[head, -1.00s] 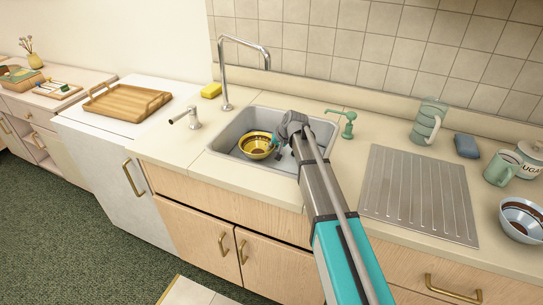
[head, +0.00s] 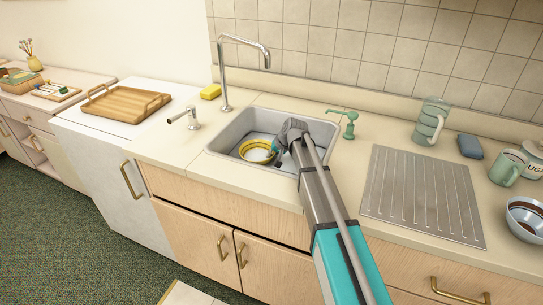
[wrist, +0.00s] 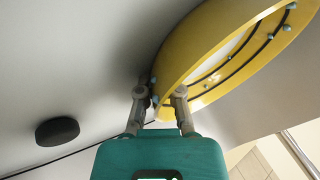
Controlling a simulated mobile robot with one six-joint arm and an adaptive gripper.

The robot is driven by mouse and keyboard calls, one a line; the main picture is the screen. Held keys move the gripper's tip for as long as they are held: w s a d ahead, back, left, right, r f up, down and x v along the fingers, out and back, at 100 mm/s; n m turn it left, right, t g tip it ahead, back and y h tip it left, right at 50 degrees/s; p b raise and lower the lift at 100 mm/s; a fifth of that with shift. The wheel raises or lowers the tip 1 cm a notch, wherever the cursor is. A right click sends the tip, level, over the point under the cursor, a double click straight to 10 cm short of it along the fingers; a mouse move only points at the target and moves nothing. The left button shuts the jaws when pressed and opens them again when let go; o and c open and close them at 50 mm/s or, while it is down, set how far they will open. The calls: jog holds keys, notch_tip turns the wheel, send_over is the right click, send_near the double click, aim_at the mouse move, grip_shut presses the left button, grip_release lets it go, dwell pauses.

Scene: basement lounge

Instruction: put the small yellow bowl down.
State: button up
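The small yellow bowl (head: 258,144) is inside the grey sink (head: 219,148), left of my gripper (head: 276,147) in the head view. A pale area shows within its yellow ring. In the wrist view the bowl (wrist: 190,50) is large and tilted in the picture, with dark bands and pale blue dots. My gripper (wrist: 161,98) has one finger on each side of the bowl's near edge and is shut on it. Whether the bowl touches the sink floor I cannot tell. My arm hides the right part of the sink.
A tall tap (head: 224,75) rises behind the sink. A yellow sponge (head: 211,92) and a green soap dispenser (head: 350,124) stand by it. A ribbed metal drainboard (head: 420,195) lies to the right. A round black drain (wrist: 57,131) shows in the wrist view.

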jog(key=o, duration=0.4)
jog(key=shift+o, duration=0.2)
jog(key=shift+r, duration=0.15)
jog(key=shift+r+p, duration=0.35)
jog(key=shift+p, duration=0.15)
jog(key=shift+p+v, duration=0.9)
jog(key=shift+v, duration=0.2)
jog(key=p+v, duration=0.8)
jog(key=v, duration=0.1)
jog(key=shift+s, duration=0.15)
jog(key=shift+d+r, duration=0.1)
jog(key=shift+d, duration=0.05)
jog(key=shift+r, duration=0.15)
